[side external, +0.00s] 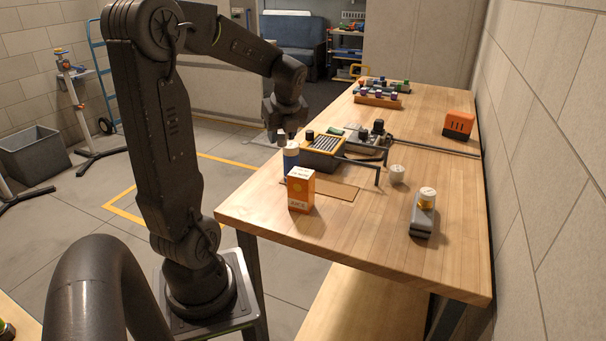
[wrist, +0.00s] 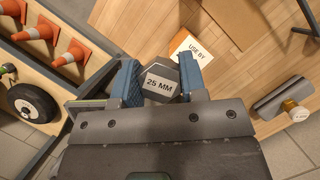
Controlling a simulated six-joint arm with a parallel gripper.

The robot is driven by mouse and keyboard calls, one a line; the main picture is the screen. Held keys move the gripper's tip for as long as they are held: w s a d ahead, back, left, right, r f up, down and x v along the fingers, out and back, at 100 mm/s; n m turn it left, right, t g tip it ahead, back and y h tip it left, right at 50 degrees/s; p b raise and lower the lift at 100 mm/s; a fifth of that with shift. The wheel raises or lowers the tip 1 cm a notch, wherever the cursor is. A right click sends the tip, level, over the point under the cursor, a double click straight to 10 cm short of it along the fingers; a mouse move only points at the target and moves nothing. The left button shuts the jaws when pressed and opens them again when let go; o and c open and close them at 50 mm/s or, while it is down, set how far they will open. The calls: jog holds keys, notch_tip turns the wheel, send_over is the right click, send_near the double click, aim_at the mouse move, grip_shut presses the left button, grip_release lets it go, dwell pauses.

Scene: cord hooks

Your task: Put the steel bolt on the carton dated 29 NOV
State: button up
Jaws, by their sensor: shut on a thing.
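A dark grey hexagonal steel bolt head (wrist: 160,84) marked "25 MM" is between the two blue fingers of my gripper (wrist: 160,80) in the wrist view. My gripper is shut on it. In the side view my gripper (side external: 281,131) is raised over the table's left edge, and the bolt is too small to make out there. An orange and white carton (side external: 301,190) stands upright near the table's front left. Its top (wrist: 190,46) shows beside the right finger in the wrist view, reading "USE BY". The date is hidden.
A brown mat (side external: 338,191), a white round item (side external: 397,174) and a grey block with a yellow item (side external: 423,216) are to the right. Keyed devices (side external: 325,147) and a dark bracket stand behind.

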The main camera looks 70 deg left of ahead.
jog(key=s+a+r, duration=0.2)
jog(key=s+r, duration=0.1)
jog(key=s, duration=0.3)
send_over(299, 170)
jog(key=d, duration=0.1)
jog(key=shift+n, duration=0.3)
notch_tip(299, 170, down, 7)
jog(key=shift+s+d+r, duration=0.1)
jog(key=shift+r, duration=0.1)
jog(key=shift+f, duration=2.05)
jog(key=shift+f, duration=0.1)
jog(key=o, duration=1)
jog(key=shift+f, duration=0.1)
jog(key=shift+c, duration=0.2)
